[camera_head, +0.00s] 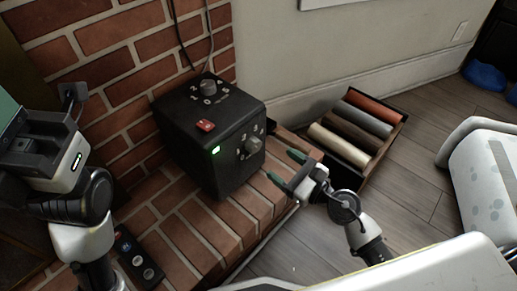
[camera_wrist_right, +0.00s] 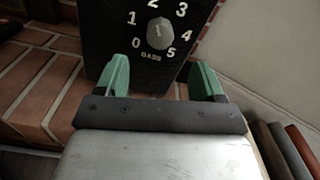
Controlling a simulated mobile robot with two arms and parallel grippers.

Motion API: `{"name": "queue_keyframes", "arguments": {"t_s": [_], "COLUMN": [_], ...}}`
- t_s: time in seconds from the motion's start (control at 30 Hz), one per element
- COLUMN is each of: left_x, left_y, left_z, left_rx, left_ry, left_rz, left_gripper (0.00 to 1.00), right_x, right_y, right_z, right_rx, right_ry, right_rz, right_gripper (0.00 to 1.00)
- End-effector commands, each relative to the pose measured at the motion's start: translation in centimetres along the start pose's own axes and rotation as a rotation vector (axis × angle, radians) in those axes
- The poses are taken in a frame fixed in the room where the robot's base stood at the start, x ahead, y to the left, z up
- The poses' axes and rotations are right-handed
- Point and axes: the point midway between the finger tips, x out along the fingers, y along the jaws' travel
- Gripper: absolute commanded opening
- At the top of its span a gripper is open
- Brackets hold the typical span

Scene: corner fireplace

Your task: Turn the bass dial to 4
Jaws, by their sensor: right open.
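The black speaker box (camera_head: 190,150) stands on the brick hearth. The bass dial (camera_head: 252,145) is a grey knob on its right-hand face. In the right wrist view the bass dial (camera_wrist_right: 160,33) has the numbers 0 to 5 around it and BASS printed below. I cannot clearly read which number its pointer faces. My right gripper (camera_head: 286,168) is open and empty, its green fingertips apart from the dial and pointing toward that face. In the wrist view the right gripper (camera_wrist_right: 160,80) straddles the area below the dial. My left arm is at the left edge; its finger opening is not clear.
A crate of coloured rolls (camera_head: 340,143) sits right of my gripper. A black remote (camera_head: 138,262) lies on the hearth.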

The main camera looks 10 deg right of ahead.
Motion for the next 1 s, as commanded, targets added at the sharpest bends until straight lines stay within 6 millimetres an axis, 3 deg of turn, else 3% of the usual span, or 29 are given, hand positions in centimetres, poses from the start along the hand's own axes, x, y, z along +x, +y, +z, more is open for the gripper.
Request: {"name": "queue_keyframes", "arguments": {"t_s": [0.2, 0.4, 0.83, 1.0], "left_x": [-0.2, 0.0, 0.1, 0.1], "left_y": [0.0, 0.0, 0.1, 0.1], "left_z": [0.1, 0.0, 0.1, 0.0], "left_rx": [0.0, 0.001, 0.001, 0.001], "left_ry": [-0.007, 0.004, 0.003, 0.004], "left_rz": [-0.001, 0.003, 0.005, 0.005], "left_gripper": [0.0, 0.0, 0.0, 0.0], "right_x": [4.5, 7.3, 8.4, 8.4], "right_y": [0.0, 0.0, 0.0, 0.0], "right_z": [0.1, 0.0, 0.0, 0.0], "right_rx": [0.004, 0.005, 0.005, 0.005], "right_ry": [-0.004, -0.002, 0.0, 0.0], "right_rz": [-0.002, -0.001, 0.0, 0.0], "right_gripper": [0.69, 0.69, 0.69, 0.44]}}
